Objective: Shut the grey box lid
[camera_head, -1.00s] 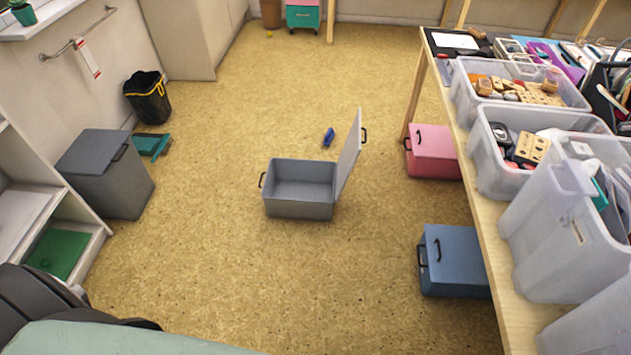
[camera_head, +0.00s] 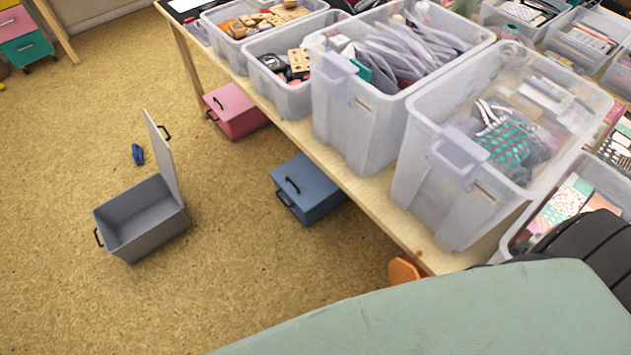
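The grey box (camera_head: 150,240) stands on the floor at the left of the head view. Its lid (camera_head: 162,155) is up, hinged on the box's right side and standing nearly upright. A dark handle sits on the lid's outer face, and another on the box's left side. The visible inside of the box looks empty. Neither of my grippers shows in this view.
A wooden table (camera_head: 412,232) with clear plastic bins runs along the right. A pink box (camera_head: 237,112) and a blue box (camera_head: 312,188) stand beneath its edge. A small blue object (camera_head: 138,154) lies near the grey box. Floor around the box is open.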

